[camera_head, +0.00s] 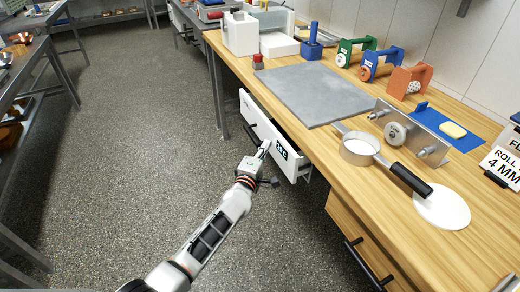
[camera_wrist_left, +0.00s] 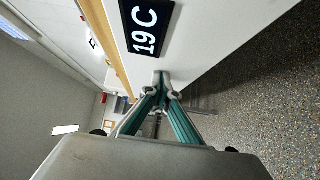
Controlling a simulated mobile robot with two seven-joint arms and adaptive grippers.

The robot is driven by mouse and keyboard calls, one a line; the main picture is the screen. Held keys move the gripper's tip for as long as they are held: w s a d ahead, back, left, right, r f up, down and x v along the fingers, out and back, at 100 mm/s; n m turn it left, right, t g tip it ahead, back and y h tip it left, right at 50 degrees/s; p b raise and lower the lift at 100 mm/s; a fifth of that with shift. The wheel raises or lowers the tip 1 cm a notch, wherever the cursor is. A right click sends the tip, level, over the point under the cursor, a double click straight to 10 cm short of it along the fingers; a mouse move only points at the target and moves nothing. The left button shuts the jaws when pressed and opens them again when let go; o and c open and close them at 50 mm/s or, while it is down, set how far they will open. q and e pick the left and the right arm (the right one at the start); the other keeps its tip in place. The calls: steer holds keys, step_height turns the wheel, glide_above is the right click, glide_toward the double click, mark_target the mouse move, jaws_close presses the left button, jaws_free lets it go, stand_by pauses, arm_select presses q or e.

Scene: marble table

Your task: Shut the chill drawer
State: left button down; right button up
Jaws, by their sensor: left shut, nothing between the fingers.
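The white chill drawer (camera_head: 262,122) stands out from under the wooden worktop, partly open. Its front carries a dark display reading 19 C (camera_head: 282,149), which also shows in the left wrist view (camera_wrist_left: 146,27). A dark handle (camera_head: 251,131) is on the front, to the left of my gripper. My left gripper (camera_head: 265,147) is shut and empty, with its fingertips at the drawer front close to the display. In the left wrist view the closed fingertips (camera_wrist_left: 161,78) meet or nearly meet the white front; I cannot tell if they touch. My right gripper is not in view.
A grey marble slab (camera_head: 315,93) lies on the worktop above the drawer. A metal sifter (camera_head: 359,149), a roller stand and coloured rollers stand to its right. The floor (camera_head: 130,130) left of the drawer is clear.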

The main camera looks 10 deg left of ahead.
mark_target(275, 147)
arm_select(q)
steer(key=w+d, duration=0.2)
steer(key=d, duration=0.1)
steer(key=shift+w+d+f+b, duration=0.1)
steer(key=shift+d+b, duration=0.1)
steer(key=shift+b, duration=0.15)
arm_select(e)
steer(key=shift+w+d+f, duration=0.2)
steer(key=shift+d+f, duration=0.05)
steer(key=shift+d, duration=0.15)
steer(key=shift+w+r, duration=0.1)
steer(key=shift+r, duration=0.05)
